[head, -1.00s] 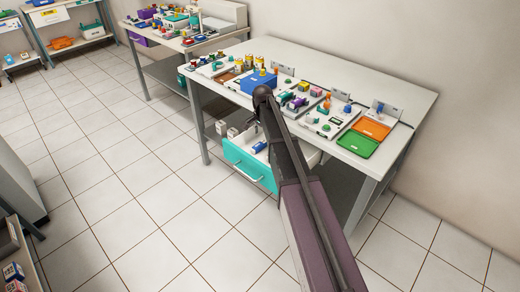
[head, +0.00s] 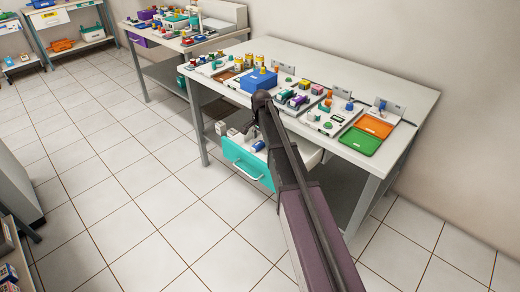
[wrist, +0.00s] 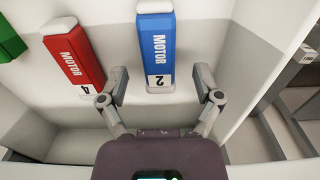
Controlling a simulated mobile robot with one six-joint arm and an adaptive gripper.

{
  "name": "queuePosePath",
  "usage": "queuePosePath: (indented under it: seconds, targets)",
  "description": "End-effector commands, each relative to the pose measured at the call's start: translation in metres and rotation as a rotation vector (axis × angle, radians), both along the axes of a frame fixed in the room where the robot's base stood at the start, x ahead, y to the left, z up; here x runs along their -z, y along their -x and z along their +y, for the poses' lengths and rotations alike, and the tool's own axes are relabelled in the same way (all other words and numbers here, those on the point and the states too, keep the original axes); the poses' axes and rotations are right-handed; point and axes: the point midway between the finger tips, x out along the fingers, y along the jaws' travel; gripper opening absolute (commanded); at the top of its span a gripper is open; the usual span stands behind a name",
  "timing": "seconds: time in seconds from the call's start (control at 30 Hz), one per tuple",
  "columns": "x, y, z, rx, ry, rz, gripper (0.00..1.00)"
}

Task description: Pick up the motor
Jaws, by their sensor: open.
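In the wrist view a blue block labelled MOTOR 2 (wrist: 156,50) lies in a white drawer. A red block labelled MOTOR 4 (wrist: 74,60) lies to its left, slightly tilted. My gripper (wrist: 159,80) is open, its two fingers either side of the near end of the blue block, with gaps on both sides. In the head view the blue block (head: 257,146) shows in the open drawer with the teal front (head: 247,163). My arm hides part of the drawer and the gripper itself there.
A green block (wrist: 10,38) is at the wrist view's left edge. The drawer's right wall (wrist: 235,70) stands close to my right finger. The worktable (head: 330,75) above the drawer holds trays and parts. The floor in front is clear.

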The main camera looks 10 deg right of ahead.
Motion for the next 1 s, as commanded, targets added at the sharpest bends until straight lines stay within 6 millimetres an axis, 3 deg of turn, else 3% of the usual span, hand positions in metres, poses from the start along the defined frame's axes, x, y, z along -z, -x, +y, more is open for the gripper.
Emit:
queuePosePath:
  seconds: [0.23,0.9,1.0]
  targets:
    - [0.0157,0.0,-0.0001,0.0,0.0,0.0,0.83]
    - [0.016,0.0001,0.0001,0.0,0.0,0.0,0.83]
    - [0.016,0.0001,0.0002,0.0,0.0,0.0,0.53]
